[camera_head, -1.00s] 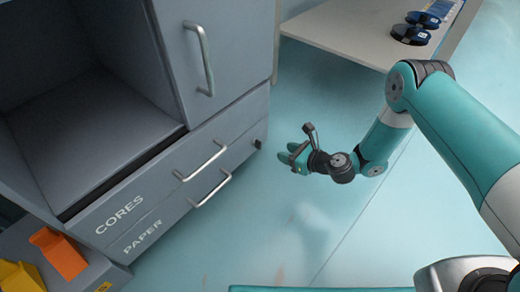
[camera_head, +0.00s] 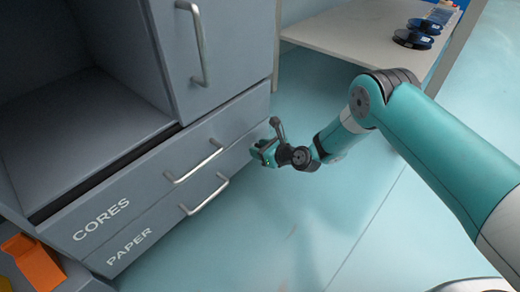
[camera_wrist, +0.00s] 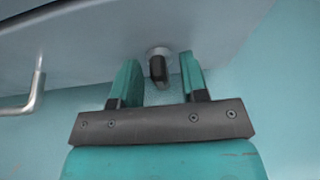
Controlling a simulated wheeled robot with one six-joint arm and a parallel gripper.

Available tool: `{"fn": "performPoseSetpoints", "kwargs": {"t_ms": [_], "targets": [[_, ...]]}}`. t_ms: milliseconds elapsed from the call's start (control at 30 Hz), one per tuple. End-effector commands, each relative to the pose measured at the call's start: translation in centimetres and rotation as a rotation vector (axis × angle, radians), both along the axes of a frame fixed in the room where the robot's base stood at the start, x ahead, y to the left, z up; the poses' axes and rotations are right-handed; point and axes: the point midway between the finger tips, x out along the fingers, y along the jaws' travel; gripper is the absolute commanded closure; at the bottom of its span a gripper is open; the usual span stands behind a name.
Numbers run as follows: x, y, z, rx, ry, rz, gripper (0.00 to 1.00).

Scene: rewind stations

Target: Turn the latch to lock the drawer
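The latch (camera_wrist: 158,67) is a small dark knob on a round light base on the drawer front. In the wrist view it sits between the two teal fingertips of my gripper (camera_wrist: 158,84), with gaps on both sides. My gripper is open. In the head view my gripper (camera_head: 262,152) is at the right end of the drawer fronts and hides the latch. The CORES drawer (camera_head: 135,190) and the PAPER drawer (camera_head: 165,222) below it both look shut.
Bar handles (camera_head: 195,163) stick out from the drawers, and one handle (camera_wrist: 35,92) shows left of my gripper in the wrist view. A table (camera_head: 350,40) with dark spools (camera_head: 412,39) stands at the back right. An orange bin (camera_head: 35,262) is at lower left. The floor is clear.

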Motion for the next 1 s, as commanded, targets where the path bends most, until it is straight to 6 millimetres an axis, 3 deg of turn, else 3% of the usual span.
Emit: {"fn": "performPoseSetpoints", "kwargs": {"t_ms": [33,167,567,1000], "targets": [[-0.01,-0.02,0.00,0.000,0.000,0.000,0.69],[-0.02,-0.03,-0.02,0.000,0.000,0.000,0.96],[-0.15,0.01,0.08,-0.043,-0.051,0.001,0.96],[-0.41,0.22,0.06,-0.261,-0.331,0.002,0.96]]}}
